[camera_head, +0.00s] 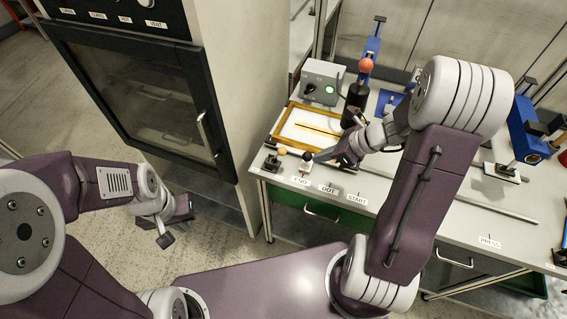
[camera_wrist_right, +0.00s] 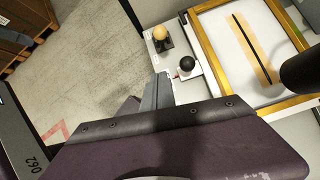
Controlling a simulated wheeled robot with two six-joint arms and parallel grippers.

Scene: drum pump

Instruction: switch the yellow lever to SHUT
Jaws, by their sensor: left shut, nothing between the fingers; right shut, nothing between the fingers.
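No lever marked SHUT can be made out in these views. A knob with a pale yellow ball (camera_head: 282,151) stands at the bench's front left corner; the right wrist view shows its tan ball (camera_wrist_right: 161,32) on a dark base. A black ball knob (camera_head: 307,158) is just right of it, also in the wrist view (camera_wrist_right: 186,63). My right gripper (camera_head: 327,156) is shut and empty, low over the bench just right of the black knob; its grey fingers (camera_wrist_right: 163,84) point toward the knobs. My left gripper (camera_head: 176,226) is shut and empty, away from the bench.
A wooden frame (camera_head: 267,139) with a yellow strip lies behind the knobs. A grey box (camera_head: 320,83) with a green light and a black cylinder (camera_head: 354,104) stand further back. Labels END, DOT, START and PRESS mark the front edge. A cabinet (camera_head: 228,75) stands left.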

